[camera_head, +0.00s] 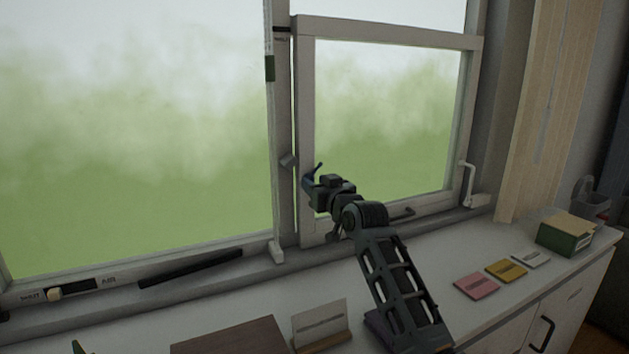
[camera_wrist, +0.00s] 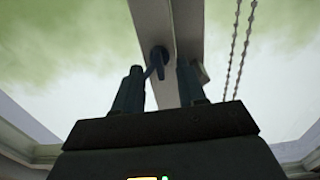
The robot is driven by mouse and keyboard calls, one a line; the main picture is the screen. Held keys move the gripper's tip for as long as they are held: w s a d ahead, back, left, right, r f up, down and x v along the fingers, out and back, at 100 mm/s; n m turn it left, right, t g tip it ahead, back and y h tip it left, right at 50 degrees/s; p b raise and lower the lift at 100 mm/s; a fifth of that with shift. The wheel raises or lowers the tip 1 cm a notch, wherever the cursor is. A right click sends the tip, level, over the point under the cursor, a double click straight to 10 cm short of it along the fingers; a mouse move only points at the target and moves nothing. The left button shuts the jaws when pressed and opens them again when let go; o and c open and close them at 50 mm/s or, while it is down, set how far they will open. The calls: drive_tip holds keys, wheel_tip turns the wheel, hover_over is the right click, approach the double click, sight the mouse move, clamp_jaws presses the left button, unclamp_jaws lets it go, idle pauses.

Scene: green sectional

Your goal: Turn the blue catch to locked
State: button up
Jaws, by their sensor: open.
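The blue catch (camera_head: 318,169) is a small dark-blue lever on the left upright of the small window sash (camera_head: 308,110). In the wrist view the catch (camera_wrist: 157,62) shows a round pivot on the pale frame bar, with its lever pointing down. My gripper (camera_head: 309,189) is at the catch, its body hiding part of it. In the wrist view my gripper (camera_wrist: 160,88) is open, one finger on each side of the lever. The lever is closer to the left finger; I cannot tell whether they touch. Any lock marking by the catch is not legible.
A grey latch (camera_head: 289,160) sits on the post left of the sash, and a white handle (camera_head: 468,185) on its right side. The sill counter holds a card in a stand (camera_head: 322,322), coloured cards (camera_head: 506,269) and a green box (camera_head: 566,235). Bead chains (camera_wrist: 238,50) hang right of the bar.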

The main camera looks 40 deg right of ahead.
drive_tip(key=shift+w+d, duration=0.15)
drive_tip(key=shift+w, duration=0.4)
clamp_jaws()
